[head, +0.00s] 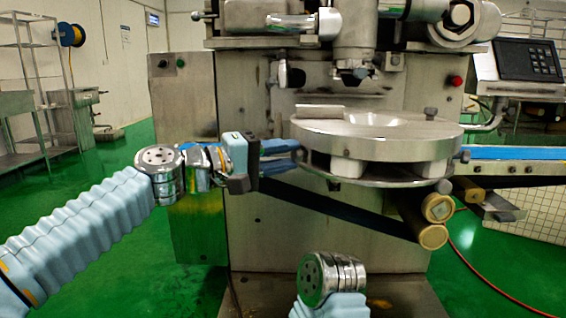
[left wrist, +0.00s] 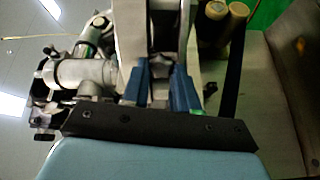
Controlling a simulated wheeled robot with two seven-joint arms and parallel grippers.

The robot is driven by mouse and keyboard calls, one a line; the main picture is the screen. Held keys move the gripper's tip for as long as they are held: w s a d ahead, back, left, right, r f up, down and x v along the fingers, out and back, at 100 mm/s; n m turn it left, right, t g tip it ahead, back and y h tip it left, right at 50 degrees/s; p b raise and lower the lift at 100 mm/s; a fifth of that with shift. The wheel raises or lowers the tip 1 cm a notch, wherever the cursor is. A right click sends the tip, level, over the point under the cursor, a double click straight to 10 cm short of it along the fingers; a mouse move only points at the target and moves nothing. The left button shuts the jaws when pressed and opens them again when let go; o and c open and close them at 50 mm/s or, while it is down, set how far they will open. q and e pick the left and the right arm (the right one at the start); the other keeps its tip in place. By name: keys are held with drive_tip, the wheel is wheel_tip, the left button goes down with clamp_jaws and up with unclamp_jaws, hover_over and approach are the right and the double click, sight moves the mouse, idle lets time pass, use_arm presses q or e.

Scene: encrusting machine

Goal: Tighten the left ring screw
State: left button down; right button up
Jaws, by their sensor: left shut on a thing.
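The round steel ring (head: 400,148) sits on the front of the encrusting machine. My left gripper (head: 296,155) comes in from the left and its blue fingers reach the ring's left edge. In the left wrist view, its two fingers (left wrist: 162,88) are shut on the dark knob of the left ring screw (left wrist: 160,92). In the head view the fingers mostly hide this screw. My right gripper is out of view; only a part of my right arm shows at the bottom.
Another dark knob (head: 465,156) shows at the ring's right side. A blue conveyor belt (head: 510,153) runs off to the right, with tan rollers (head: 432,236) below the ring. The machine's nozzle (head: 354,72) hangs above. Green floor lies open at the left.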

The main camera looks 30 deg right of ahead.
use_arm(q)
drive_tip(key=m+b, duration=0.2)
drive_tip(key=m, duration=0.4)
drive_tip(key=m+b, duration=0.1)
drive_tip(key=m, duration=0.5)
drive_tip(key=shift+s, duration=0.1)
idle(0.4)
drive_tip(key=c, duration=0.9)
unclamp_jaws()
drive_tip(key=shift+r, duration=0.1)
drive_tip(key=shift+o, duration=0.2)
drive_tip(key=shift+a, duration=0.1)
drive_tip(key=a+b, duration=0.3)
drive_tip(key=a, duration=1)
drive_tip(key=shift+w+a, duration=0.2)
drive_tip(key=shift+a, duration=0.1)
